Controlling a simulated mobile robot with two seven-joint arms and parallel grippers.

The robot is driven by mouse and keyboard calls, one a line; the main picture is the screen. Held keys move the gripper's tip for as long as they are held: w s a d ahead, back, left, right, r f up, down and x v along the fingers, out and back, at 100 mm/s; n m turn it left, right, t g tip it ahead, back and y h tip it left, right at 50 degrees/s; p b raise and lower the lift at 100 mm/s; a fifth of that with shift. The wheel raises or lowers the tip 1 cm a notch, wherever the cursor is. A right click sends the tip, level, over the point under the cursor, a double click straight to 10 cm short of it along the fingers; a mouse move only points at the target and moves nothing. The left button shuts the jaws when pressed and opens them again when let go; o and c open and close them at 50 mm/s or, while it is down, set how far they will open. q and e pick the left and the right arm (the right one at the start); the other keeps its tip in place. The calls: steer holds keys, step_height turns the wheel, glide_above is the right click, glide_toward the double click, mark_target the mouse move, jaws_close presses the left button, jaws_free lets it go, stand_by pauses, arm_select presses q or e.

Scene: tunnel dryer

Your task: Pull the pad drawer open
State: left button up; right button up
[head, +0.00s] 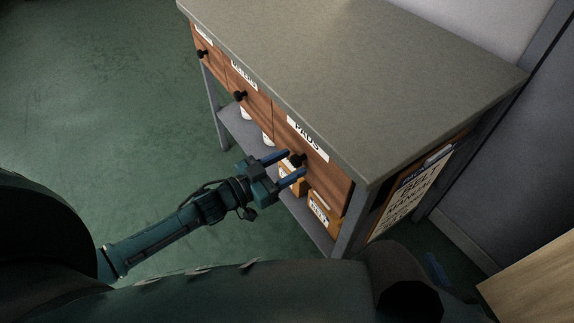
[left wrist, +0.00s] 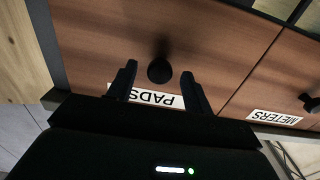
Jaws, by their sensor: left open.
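The pad drawer (head: 325,173) is a brown wooden front with a white PADS label (head: 307,139) and a black round knob (head: 297,160). It sits flush with the drawers beside it, under the grey worktop. My left gripper (head: 291,166) is open in front of the drawer, its blue fingertips on either side of the knob in the head view. In the left wrist view the knob (left wrist: 160,70) is between and just beyond the two dark fingertips. Whether the fingers touch it cannot be told. The PADS label is upside down there, partly covered by a finger. My right gripper is not in view.
The METERS drawer (left wrist: 265,90) and another drawer lie to the left of the pad drawer in the head view. A lower shelf (head: 240,128) holds white containers and labelled boxes (head: 318,210). A belt sign (head: 408,200) hangs on the table's end. The green floor (head: 110,90) at left is clear.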

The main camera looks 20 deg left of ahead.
arm_select(q)
steer(key=shift+c, duration=0.5)
jaws_close()
